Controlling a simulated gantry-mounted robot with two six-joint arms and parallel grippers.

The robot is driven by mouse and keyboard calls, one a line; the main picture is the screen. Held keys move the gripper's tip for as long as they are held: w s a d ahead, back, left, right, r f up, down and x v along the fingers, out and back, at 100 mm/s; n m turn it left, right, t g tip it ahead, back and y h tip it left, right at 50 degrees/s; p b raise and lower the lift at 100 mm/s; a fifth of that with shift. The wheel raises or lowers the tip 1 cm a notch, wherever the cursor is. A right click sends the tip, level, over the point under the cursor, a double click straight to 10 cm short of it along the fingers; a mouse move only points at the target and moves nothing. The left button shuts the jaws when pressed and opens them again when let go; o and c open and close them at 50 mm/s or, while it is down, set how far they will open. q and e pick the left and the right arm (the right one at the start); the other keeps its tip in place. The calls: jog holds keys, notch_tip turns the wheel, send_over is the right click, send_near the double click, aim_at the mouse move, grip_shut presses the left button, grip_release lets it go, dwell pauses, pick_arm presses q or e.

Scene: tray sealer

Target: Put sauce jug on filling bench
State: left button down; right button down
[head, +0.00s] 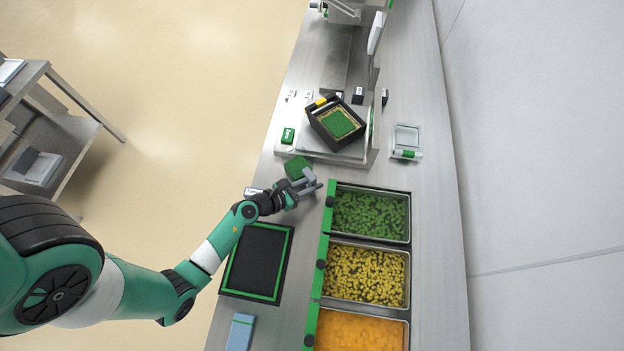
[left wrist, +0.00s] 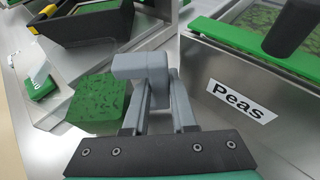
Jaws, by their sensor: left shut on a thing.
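My left gripper (head: 308,185) is over the bench, just left of the pea container's corner. In the left wrist view its fingers (left wrist: 160,102) are closed at a light grey, rounded piece (left wrist: 140,66). I cannot make out clearly whether this piece is part of the sauce jug; no other jug is plain in view. The long steel bench (head: 437,240) runs beneath. My right gripper is not in view.
Containers of peas (head: 370,215), yellow pieces (head: 366,275) and orange pieces (head: 360,333) line the bench. A black tray (head: 317,116) with green inside sits tilted behind the gripper. A green-edged black mat (head: 255,262) is bare. A blue box (head: 241,332) stands near the front.

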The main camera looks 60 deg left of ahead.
pick_arm(q)
jog(key=shift+f, duration=0.15)
dwell(0.6)
jog(key=c, duration=0.6)
grip_release()
jog(key=shift+c, duration=0.2)
jog(key=shift+f, duration=0.1)
jog(key=shift+c, duration=0.3)
jog(key=shift+c, duration=1.3)
